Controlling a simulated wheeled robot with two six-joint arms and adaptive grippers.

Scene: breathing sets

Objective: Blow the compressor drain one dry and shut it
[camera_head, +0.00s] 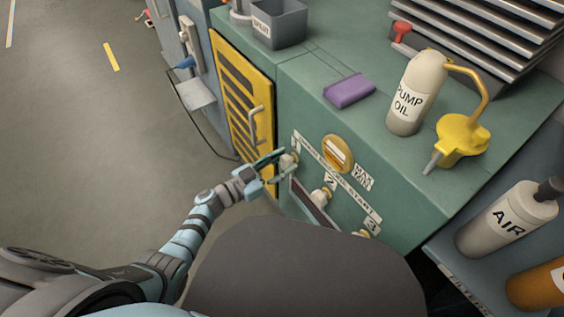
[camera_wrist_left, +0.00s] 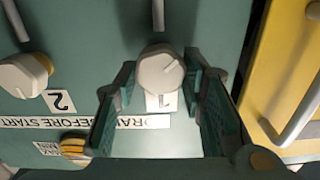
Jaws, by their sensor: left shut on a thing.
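Drain one's pale knob (camera_wrist_left: 160,70) is on the front of the green compressor cabinet (camera_head: 420,190), above the label "1" in the left wrist view. In the head view the knob (camera_head: 289,159) is partly covered by my left gripper (camera_head: 284,163). In the left wrist view the left gripper (camera_wrist_left: 160,78) has a finger on each side of the knob and is shut on it. Drain two's knob (camera_head: 321,197) is beside it and also shows in the left wrist view (camera_wrist_left: 22,74). Drain three's knob (camera_head: 361,233) is further right, partly hidden. No drip or water is visible. My right gripper is out of view.
A round yellow-rimmed gauge (camera_head: 338,152) is above the knobs. A purple block (camera_head: 349,91), a pump oil can (camera_head: 415,92) and a grey bin (camera_head: 277,23) stand on top. A yellow louvred door (camera_head: 243,105) is at left. An AIR canister (camera_head: 507,219) is at right.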

